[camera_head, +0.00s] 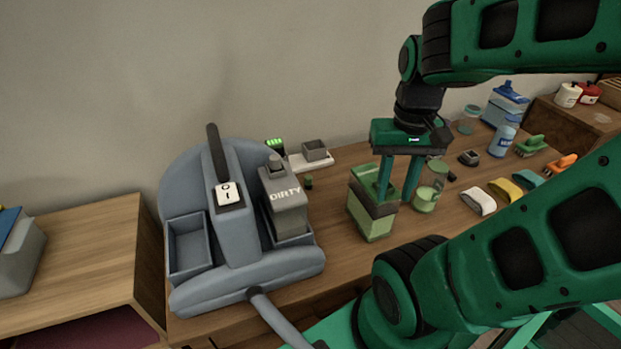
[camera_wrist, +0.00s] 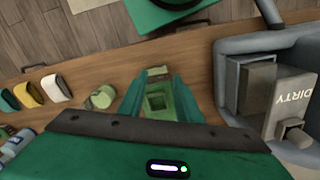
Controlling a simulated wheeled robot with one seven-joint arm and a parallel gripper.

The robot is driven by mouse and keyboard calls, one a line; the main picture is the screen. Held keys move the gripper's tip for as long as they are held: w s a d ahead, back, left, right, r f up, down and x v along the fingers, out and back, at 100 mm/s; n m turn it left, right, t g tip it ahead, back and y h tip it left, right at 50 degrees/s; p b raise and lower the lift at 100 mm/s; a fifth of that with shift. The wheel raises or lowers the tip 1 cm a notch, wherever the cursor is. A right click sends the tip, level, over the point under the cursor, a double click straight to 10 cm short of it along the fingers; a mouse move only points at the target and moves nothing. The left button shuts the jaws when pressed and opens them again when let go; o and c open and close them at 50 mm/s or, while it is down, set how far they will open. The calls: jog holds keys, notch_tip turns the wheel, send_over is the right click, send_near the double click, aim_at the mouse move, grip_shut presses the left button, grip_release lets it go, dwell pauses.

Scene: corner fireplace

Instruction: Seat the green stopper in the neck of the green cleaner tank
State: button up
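The green cleaner tank (camera_head: 372,224) stands upright on the wooden table, right of the grey cleaning machine. My gripper (camera_head: 397,196) points down over it, fingers apart, one in front of the tank's top and one at its right side. In the wrist view, the tank's top (camera_wrist: 158,87) with a square recess lies between the two fingers (camera_wrist: 158,98). I cannot tell whether either finger touches the tank. A small dark green piece (camera_head: 308,183), possibly the stopper, stands on the table right of the machine; it is too small to be sure.
The grey machine (camera_head: 236,225) holds the DIRTY tank (camera_head: 286,205) at its right.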

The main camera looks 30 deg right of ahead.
jog(key=shift+o, duration=0.6)
jog(key=shift+a, duration=0.15)
jog(key=shift+o, duration=0.8)
jog(key=shift+s+r, duration=0.2)
jog(key=shift+s, duration=0.05)
jog(key=w+n, duration=0.2)
jog(key=w, duration=0.1)
jog(key=w+d+n, duration=0.1)
jog(key=w+n, duration=0.2)
jog(key=w, duration=0.2)
jog(key=shift+w+d+r+n+h, duration=0.2)
jog(key=shift+w+r+n+h, duration=0.1)
jog(key=shift+r+n, duration=0.1)
jog(key=w+f+n, duration=0.1)
jog(key=w+n, duration=0.3)
jog(key=w, duration=0.3)
jog(key=n, duration=0.9)
send_over(309, 177)
notch_tip(309, 177, down, 6)
jog(key=f, duration=0.4)
jog(key=shift+w+a+f, duration=0.25)
jog(key=shift+a+f, duration=0.05)
jog(key=shift+f, duration=0.05)
jog(key=shift+s+d+f, duration=0.1)
jog(key=shift+d+f, duration=0.05)
jog(key=shift+f, duration=1.2)
jog(key=shift+s+d+f, duration=0.1)
jog(key=shift+d+f, duration=0.05)
jog(key=shift+f, duration=1.15)
